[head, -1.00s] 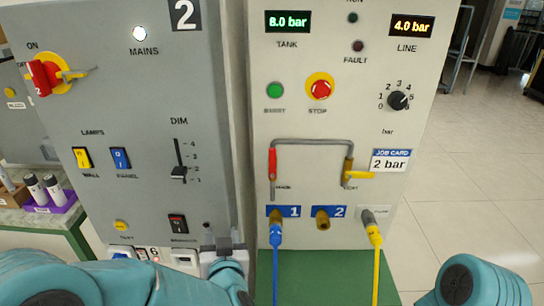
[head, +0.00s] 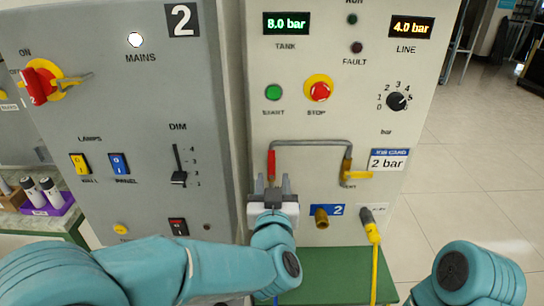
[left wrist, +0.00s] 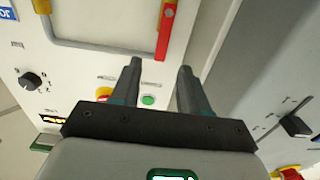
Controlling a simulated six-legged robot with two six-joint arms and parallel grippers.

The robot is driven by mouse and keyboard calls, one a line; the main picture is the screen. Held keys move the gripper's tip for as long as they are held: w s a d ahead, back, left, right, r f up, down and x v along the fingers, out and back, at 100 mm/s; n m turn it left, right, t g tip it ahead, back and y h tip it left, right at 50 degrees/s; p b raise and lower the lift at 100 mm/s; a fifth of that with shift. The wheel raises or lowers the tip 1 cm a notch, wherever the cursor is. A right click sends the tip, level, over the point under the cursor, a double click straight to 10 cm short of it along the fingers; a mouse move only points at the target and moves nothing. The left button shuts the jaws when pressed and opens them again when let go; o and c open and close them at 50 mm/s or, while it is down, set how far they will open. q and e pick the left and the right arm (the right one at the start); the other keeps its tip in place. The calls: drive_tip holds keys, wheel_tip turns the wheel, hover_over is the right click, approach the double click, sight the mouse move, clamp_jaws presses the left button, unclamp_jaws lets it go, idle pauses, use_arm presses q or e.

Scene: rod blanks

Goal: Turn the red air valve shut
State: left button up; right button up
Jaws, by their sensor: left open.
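The red air valve handle (head: 271,163) hangs vertically at the left end of the grey bent pipe on the right-hand panel. It also shows in the left wrist view (left wrist: 166,35), just beyond the fingertips. My left gripper (head: 272,183) is open, its fingers just below the handle in the head view; in the left wrist view the gap between its fingers (left wrist: 160,72) is empty. I cannot tell whether it touches the handle. The label under the valve and port 1 are hidden behind the gripper. My right gripper is out of view.
A yellow handle (head: 357,174) lies horizontally at the pipe's right end. The brass port 2 (head: 322,217) and a yellow hose (head: 374,250) are right of my left gripper. The tank display (head: 286,23) reads 8.0 bar, the line display (head: 411,27) 4.0 bar.

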sight(272, 160)
use_arm(q)
drive_tip(key=w+p, duration=0.2)
drive_tip(key=w, duration=0.5)
drive_tip(key=shift+w+a+r, duration=0.1)
drive_tip(key=shift+w+a, duration=0.05)
drive_tip(key=shift+w, duration=0.35)
drive_tip(key=shift+s, duration=0.15)
drive_tip(key=shift+w, duration=0.2)
clamp_jaws()
